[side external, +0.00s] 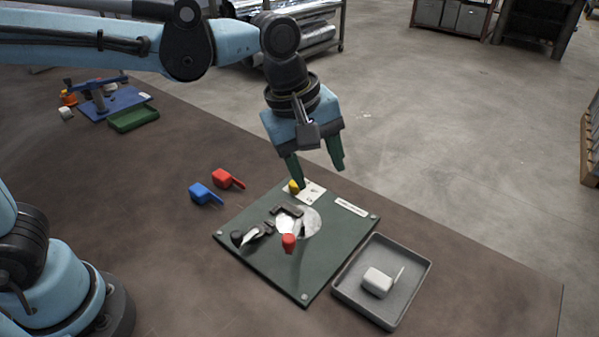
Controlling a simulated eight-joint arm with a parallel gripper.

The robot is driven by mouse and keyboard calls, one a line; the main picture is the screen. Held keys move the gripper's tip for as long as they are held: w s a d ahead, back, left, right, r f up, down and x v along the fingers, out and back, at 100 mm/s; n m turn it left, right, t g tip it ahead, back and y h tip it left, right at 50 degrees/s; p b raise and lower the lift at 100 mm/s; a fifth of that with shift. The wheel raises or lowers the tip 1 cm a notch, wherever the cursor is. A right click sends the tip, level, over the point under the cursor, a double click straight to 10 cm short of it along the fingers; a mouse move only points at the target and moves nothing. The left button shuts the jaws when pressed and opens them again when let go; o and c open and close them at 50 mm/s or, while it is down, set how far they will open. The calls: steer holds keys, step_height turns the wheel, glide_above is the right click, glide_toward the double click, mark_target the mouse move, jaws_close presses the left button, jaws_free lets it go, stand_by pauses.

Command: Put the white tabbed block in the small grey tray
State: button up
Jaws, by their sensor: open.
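The white tabbed block (377,283) lies inside the small grey tray (347,309), on its floor, with its thin tab pointing to the upper right. The tray stands on the brown table at the right of the dark green board. My gripper (320,177) is open, with its green fingers pointing down above the far end of the board. It is apart from the tray and the white block, up and to the left of them. Nothing shows between the fingers.
The green board (265,275) carries a clamp (252,234), a red knob (289,243) and a yellow piece (294,187). Red (226,179) and blue (203,194) tabbed blocks lie left of it. A green tray (134,118) and blue stand (118,101) are farther back. The table's front right is clear.

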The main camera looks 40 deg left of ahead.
steer(key=s+a+f+m+t+y, duration=0.1)
steer(key=s+a+m+t, duration=0.1)
steer(key=a+m, duration=0.4)
steer(key=s+a+f+m+t, duration=0.2)
steer(key=s+a+m, duration=0.3)
steer(key=a, duration=0.6)
steer(key=shift+s+a+m+t+y, duration=0.15)
steer(key=shift+a+m+t+y, duration=0.15)
steer(key=shift+a+m+y, duration=0.1)
steer(key=shift+f, duration=0.1)
